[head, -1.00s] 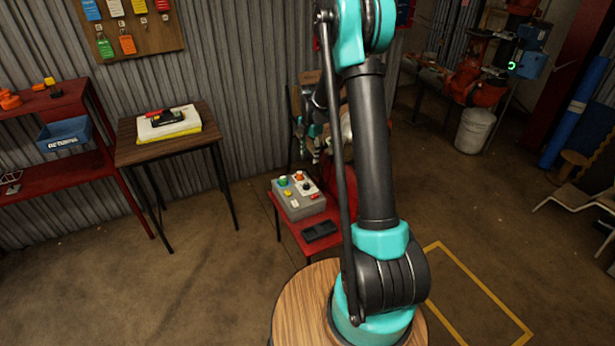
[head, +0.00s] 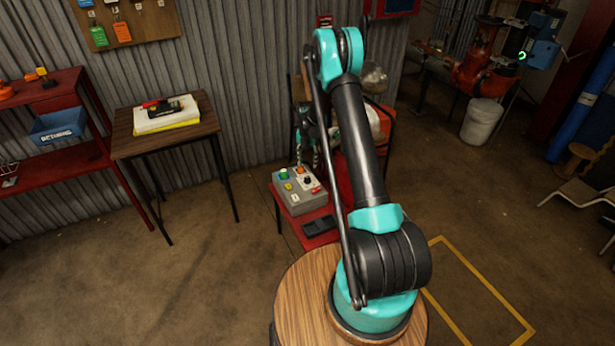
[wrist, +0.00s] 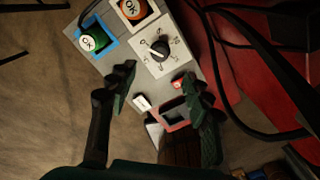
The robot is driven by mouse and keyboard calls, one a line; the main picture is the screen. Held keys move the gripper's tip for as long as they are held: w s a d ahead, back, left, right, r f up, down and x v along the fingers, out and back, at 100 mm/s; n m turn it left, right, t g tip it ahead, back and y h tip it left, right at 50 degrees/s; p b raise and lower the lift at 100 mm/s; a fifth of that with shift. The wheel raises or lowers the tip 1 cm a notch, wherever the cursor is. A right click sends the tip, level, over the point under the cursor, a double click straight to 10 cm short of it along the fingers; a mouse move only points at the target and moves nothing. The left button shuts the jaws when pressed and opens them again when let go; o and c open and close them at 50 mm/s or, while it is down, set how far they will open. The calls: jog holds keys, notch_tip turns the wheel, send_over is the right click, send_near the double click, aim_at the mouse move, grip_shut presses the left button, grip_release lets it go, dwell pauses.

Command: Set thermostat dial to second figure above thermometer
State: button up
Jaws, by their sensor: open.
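The dial (wrist: 158,47) is a black round knob with a white pointer line on a white plate with printed marks, too small to read surely. In the wrist view the pointer slants toward the upper left. The dial sits on a grey control box (head: 292,204), and also shows in the head view (head: 307,180). My gripper (wrist: 160,77) is open and empty, its dark fingers apart over the box, with the dial beyond the fingertips and not between them. I cannot make out a thermometer surely.
Black cables (wrist: 228,98) run along the right in the wrist view.

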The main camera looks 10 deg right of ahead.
aim_at(307, 177)
notch_tip(307, 177, down, 9)
jog(key=shift+f, duration=0.1)
dwell(0.4)
grip_shut()
